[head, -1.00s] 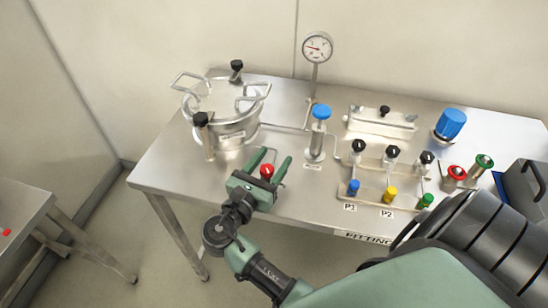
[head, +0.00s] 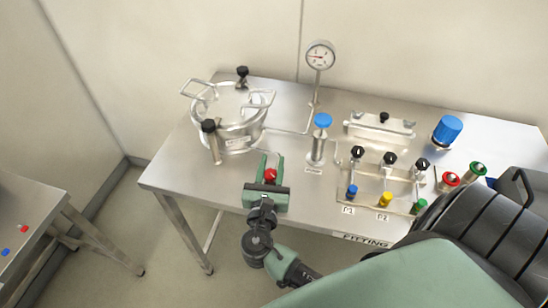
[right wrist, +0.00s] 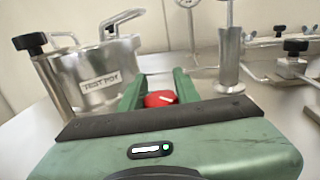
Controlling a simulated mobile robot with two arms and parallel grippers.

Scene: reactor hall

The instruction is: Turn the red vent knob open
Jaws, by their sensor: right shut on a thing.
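The red vent knob (head: 270,175) sits low on the table in front of the steel pot. My right gripper (head: 270,168) is at the knob, with one green finger on each side of it, shut on it. In the right wrist view the red knob (right wrist: 160,99) shows between the two fingers (right wrist: 158,92), with a white mark on its top. The palm hides the knob's lower part. My left gripper is not in view.
The steel pot (head: 233,128) stands close behind the gripper. A blue-topped valve (head: 322,121) and a gauge (head: 320,55) stand to the right. Farther right are fittings with blue, yellow and green caps (head: 385,199). The table's front edge (head: 215,204) is near.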

